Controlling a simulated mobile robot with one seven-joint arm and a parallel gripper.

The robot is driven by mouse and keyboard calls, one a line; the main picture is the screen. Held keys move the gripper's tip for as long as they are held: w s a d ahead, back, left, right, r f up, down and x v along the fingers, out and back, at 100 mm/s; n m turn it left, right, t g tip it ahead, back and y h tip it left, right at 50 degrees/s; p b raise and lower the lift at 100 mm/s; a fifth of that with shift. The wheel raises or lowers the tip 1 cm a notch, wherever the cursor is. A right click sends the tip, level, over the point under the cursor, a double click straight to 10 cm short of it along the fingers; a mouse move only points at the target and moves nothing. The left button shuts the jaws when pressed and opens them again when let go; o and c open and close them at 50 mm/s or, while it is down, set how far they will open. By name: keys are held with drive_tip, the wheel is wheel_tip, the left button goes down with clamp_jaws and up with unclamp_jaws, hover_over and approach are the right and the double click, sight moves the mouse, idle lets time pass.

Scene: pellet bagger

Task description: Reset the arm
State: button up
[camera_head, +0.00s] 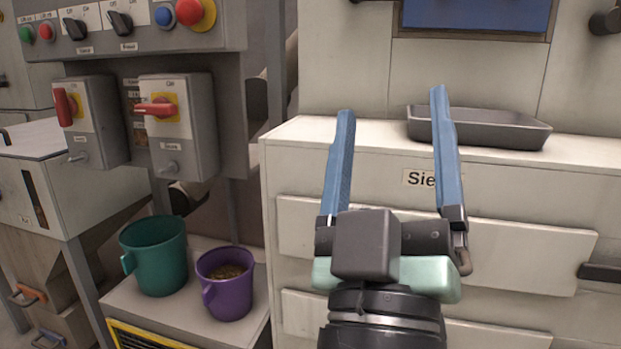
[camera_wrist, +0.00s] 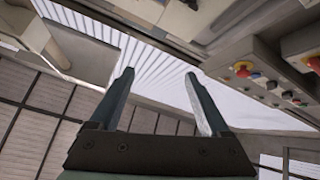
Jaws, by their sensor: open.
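My gripper (camera_head: 393,103) points upward in the head view, in front of the white cabinet (camera_head: 290,160) with drawers. Its two long blue fingers stand wide apart, with nothing between them. In the wrist view my gripper (camera_wrist: 158,85) is also open and empty, with the ribbed ceiling and a panelled wall behind it. The finger on the right overlaps part of the dark tray (camera_head: 500,130) on the cabinet top in the head view; I cannot see them touching.
A teal jug (camera_head: 155,258) and a purple jug (camera_head: 228,285) with brown pellets inside stand on a low stand at left. Above them are switch boxes with red handles (camera_head: 155,109) and a button panel (camera_head: 140,30). A drawer handle (camera_head: 600,273) juts out at right.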

drive_tip(key=s+a+r+m+t+y+p, duration=0.1)
drive_tip(key=s+a+r+y+p, duration=0.15)
drive_tip(key=r, duration=0.45)
drive_tip(key=s+a+r+m+t+y+p, duration=0.1)
drive_tip(key=s+a+r+m+y, duration=0.2)
drive_tip(key=r, duration=0.4)
wheel_tip(320, 180, up, 36)
drive_tip(key=n+p, duration=0.1)
drive_tip(key=p, duration=3.6)
drive_tip(key=shift+w+a, duration=0.25)
drive_tip(key=shift+a, duration=0.05)
drive_tip(key=shift+f+h, duration=0.1)
drive_tip(key=shift+h, duration=0.15)
